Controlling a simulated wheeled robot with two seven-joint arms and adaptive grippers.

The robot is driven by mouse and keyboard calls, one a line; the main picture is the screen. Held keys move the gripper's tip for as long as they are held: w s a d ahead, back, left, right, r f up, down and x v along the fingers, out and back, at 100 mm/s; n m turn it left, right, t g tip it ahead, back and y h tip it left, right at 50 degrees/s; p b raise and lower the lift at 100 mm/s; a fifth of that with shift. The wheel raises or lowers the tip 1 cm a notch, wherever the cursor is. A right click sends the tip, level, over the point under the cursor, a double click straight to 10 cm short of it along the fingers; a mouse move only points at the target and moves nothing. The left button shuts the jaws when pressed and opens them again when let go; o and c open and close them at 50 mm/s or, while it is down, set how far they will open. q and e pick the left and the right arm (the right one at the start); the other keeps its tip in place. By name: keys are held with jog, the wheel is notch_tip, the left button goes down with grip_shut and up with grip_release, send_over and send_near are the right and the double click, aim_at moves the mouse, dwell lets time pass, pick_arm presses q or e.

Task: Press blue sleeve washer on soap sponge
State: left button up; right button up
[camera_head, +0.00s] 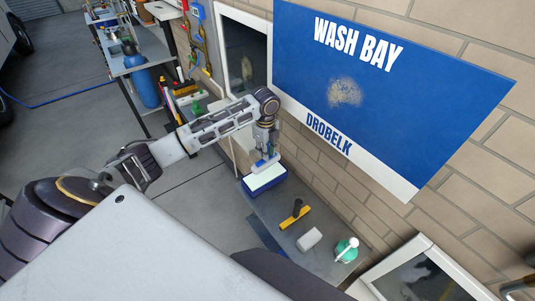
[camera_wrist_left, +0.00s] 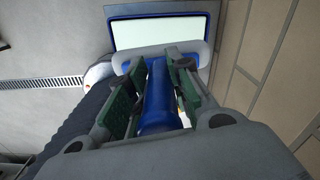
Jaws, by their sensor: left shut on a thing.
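My left gripper (camera_head: 266,147) is shut on the blue handle (camera_wrist_left: 157,98) of the sleeve washer, which stands between the green finger pads in the left wrist view. The washer's pale grey sleeve (camera_wrist_left: 135,60) runs crosswise beyond the fingertips; it also shows in the head view (camera_head: 262,166). A blue tray (camera_head: 267,189) with a pale, flat top surface, seemingly the soap sponge (camera_wrist_left: 160,32), lies just below and beyond the sleeve. The sleeve overlaps the sponge's near edge in the wrist view; I cannot tell whether they touch. My right gripper is not in view.
The grey bench (camera_head: 268,222) also bears a yellow squeegee (camera_head: 289,218) with a dark handle, a pale block (camera_head: 309,239) and a green bottle (camera_head: 346,250). The brick wall and blue sign (camera_head: 400,75), with a tan dirt patch, stand close on the right.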

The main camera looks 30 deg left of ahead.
pick_arm(q)
jog(key=shift+w+a, duration=0.2)
jog(key=shift+a, duration=0.3)
jog(key=shift+d+r, duration=0.1)
jog(key=shift+f, duration=0.25)
jog(key=shift+f, duration=2.7)
